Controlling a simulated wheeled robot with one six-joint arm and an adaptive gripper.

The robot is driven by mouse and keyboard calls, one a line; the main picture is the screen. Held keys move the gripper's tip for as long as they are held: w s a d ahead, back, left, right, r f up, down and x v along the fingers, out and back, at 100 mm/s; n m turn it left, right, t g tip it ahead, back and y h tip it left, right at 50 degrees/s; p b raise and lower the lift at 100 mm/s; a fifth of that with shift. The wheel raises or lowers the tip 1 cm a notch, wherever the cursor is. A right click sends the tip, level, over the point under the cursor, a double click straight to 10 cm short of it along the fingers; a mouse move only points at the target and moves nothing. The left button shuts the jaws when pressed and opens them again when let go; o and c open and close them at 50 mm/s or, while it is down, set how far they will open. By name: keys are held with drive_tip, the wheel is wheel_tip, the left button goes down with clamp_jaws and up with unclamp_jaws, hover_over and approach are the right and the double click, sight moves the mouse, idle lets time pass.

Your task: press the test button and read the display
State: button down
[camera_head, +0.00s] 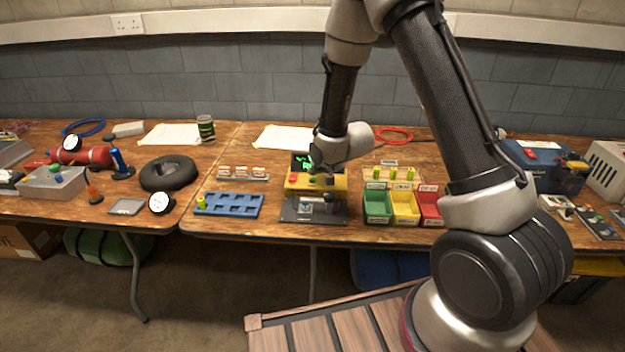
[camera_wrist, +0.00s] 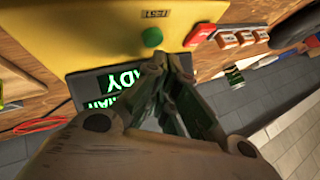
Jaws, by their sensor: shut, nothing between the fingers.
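The yellow tester (camera_head: 333,184) stands at the front of the middle table. Its green button (camera_wrist: 151,38) sits below a small TEST label (camera_wrist: 155,14) in the wrist view, with a red control (camera_wrist: 200,34) to the right. The dark display (camera_wrist: 90,84) shows bright green letters on two lines; "ADY" is legible on one, and my fingers cover the rest. My gripper (camera_wrist: 166,66) is shut and empty, its tips in front of the display and close to the green button. A small gap shows in the picture; I cannot tell the height above it.
Green (camera_head: 377,220), yellow (camera_head: 404,221) and red bins (camera_head: 430,221) stand right of the tester. A blue tray (camera_head: 229,210) lies to the left. A red cable coil (camera_head: 393,135) lies behind. Bare wood shows between the blue tray and the tester.

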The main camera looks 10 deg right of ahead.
sight(315, 180)
drive_tip(key=shift+f, duration=0.3)
drive_tip(key=shift+f, duration=0.4)
idle(0.6)
drive_tip(key=shift+r, duration=0.85)
drive_tip(key=shift+r, duration=0.1)
drive_tip(key=shift+r, duration=2.4)
